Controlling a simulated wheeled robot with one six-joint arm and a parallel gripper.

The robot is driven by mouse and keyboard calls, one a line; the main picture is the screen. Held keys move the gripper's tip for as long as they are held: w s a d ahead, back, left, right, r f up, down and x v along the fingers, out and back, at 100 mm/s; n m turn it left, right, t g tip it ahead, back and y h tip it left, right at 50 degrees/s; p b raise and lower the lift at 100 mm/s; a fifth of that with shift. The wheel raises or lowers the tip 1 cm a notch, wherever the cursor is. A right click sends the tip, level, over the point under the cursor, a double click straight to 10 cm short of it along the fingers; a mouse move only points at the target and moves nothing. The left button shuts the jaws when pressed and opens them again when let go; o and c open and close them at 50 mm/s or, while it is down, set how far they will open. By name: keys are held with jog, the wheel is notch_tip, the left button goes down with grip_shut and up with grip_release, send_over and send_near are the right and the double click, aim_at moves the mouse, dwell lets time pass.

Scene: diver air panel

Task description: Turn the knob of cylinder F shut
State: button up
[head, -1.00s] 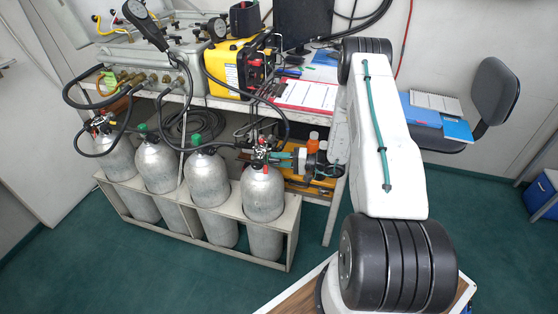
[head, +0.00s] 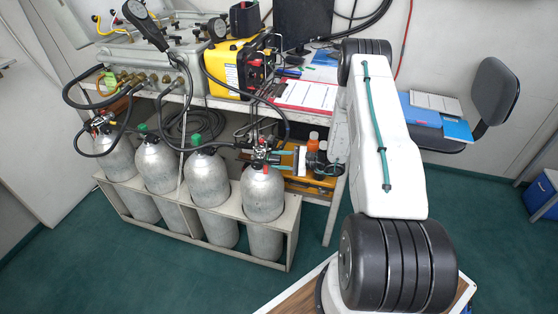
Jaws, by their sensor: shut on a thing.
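Several grey cylinders stand upright in a rack (head: 160,228). No letters are readable on them, so I cannot read which one is F. The rightmost cylinder (head: 263,193) has a valve with red and black parts (head: 260,156) and a hose.
A bench (head: 190,98) above holds a grey air panel (head: 150,65), a yellow unit (head: 240,65) and papers. Black hoses hang down to the outer cylinders. Orange and dark bottles (head: 313,141) stand on a low shelf behind my wrist. The green floor (head: 150,280) in front is clear.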

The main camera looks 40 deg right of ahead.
jog(key=m, duration=1)
jog(key=shift+m+y, duration=0.3)
jog(key=shift+m, duration=0.1)
jog(key=m, duration=0.3)
jog(key=shift+m, duration=0.3)
jog(key=m, duration=0.3)
jog(key=shift+f+m, duration=0.1)
jog(key=shift+m, duration=0.2)
jog(key=m, duration=0.3)
jog(key=shift+m+t, duration=0.3)
jog(key=shift+m, duration=0.1)
jog(key=m, duration=0.3)
jog(key=shift+m, duration=2.2)
jog(key=shift+a, duration=0.1)
